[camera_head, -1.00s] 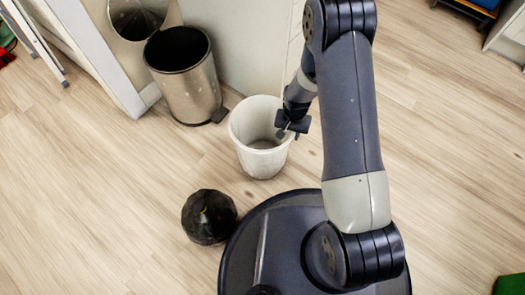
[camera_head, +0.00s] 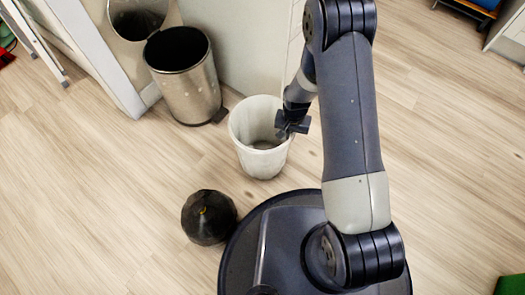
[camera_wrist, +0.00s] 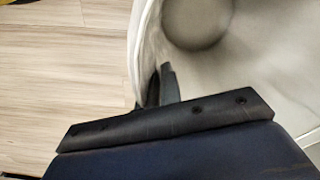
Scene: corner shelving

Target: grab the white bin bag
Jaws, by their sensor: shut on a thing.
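The white bin bag (camera_head: 245,140) looks like an open white bin standing upright on the wooden floor, just in front of my base. My gripper (camera_head: 284,133) is at its right rim in the head view. In the wrist view, my gripper (camera_wrist: 158,90) has its fingers on either side of the white wall (camera_wrist: 142,50), shut on it. One finger is inside the rim and the other is mostly hidden behind the wall. The inside of the white bin looks empty, with a round bottom.
A black tied bag (camera_head: 209,217) lies on the floor left of my base. A steel pedal bin (camera_head: 190,90) with a black inside stands behind, near a white cabinet (camera_head: 95,50).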

